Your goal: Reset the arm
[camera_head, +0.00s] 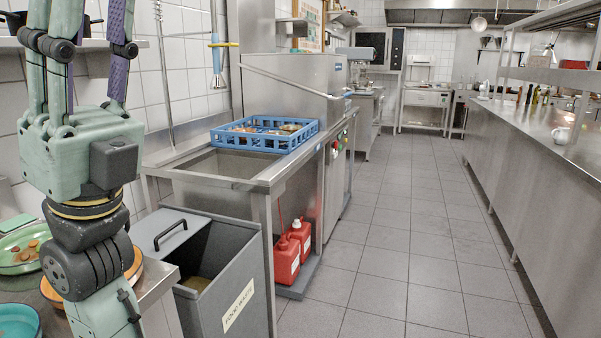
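My gripper (94,18) is at the upper left, pointing up, in front of the tiled wall. Its green and purple fingers stand apart, with wall and shelf showing through the gap. The fingertips run out of the top of the picture, and nothing shows between the visible parts of the fingers. My arm rises from the bottom left edge, its wrist bent upright.
A grey food waste bin (236,292) stands open close to my arm. Green (22,240) and orange-rimmed dishes lie at the left. A blue rack (264,134) rests on the steel sink counter. Red canisters (286,260) stand below. The tiled aisle (400,220) is clear.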

